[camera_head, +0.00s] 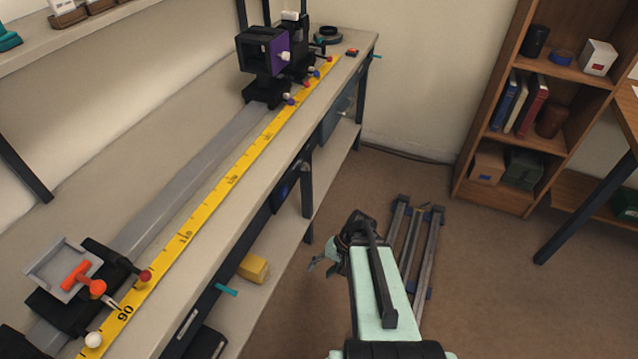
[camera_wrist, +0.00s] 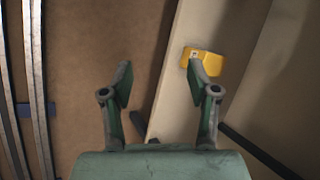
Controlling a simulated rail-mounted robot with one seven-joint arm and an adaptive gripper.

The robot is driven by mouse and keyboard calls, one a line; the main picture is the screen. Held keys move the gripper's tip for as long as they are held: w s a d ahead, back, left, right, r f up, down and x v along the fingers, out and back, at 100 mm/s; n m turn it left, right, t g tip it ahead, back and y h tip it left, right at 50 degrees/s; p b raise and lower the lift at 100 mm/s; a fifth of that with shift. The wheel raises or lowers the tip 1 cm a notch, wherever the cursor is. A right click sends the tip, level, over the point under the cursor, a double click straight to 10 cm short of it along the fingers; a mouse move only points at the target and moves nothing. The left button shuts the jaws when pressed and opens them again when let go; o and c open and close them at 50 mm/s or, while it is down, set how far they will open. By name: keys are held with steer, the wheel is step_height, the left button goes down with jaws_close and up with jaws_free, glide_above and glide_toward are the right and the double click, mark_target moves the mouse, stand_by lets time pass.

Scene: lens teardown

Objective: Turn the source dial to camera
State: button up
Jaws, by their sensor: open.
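I cannot pick out the source dial or its markings for certain in either view. A small dark part with a blue patch (camera_head: 284,188) sits under the bench's front edge in the head view, too small to read. A purple and black box (camera_head: 264,52) with a white knob (camera_head: 284,56) stands at the far end of the rail. My gripper (camera_head: 325,265) is in front of the bench, below its top, apart from these things. In the wrist view my gripper (camera_wrist: 158,70) is open with nothing between its fingers.
The bench (camera_head: 205,245) carries a grey rail (camera_head: 185,190), a yellow scale (camera_head: 232,180) and a near carriage with an orange knob (camera_head: 97,287). A yellow box (camera_head: 253,268) lies on the lower shelf. Metal rails (camera_head: 415,245) lie on the floor; a bookshelf (camera_head: 500,165) stands right.

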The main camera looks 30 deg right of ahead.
mark_target(307, 167)
steer(key=w+d+r+t+y+b, duration=0.1)
steer(key=w+d+r+t+b, duration=0.3)
steer(key=d, duration=0.3)
steer(key=w+d+r+t+y+b, duration=0.1)
steer(key=w+d+r+t+b, duration=0.25)
steer(key=w+d+b, duration=0.2)
steer(key=d+r+n+t+y+b, duration=0.3)
steer(key=d+r+n+t, duration=0.3)
steer(key=r, duration=0.8)
steer(key=w+a+b, duration=0.1)
steer(key=w+a, duration=0.3)
steer(key=w, duration=0.3)
steer(key=w+a+m+b, duration=0.1)
steer(key=w+a, duration=0.4)
steer(key=w, duration=0.1)
steer(key=shift+w+a+f, duration=0.15)
steer(key=shift+w+f, duration=0.1)
steer(key=shift+w, duration=0.15)
steer(key=shift+g, duration=0.25)
steer(key=c, duration=1.1)
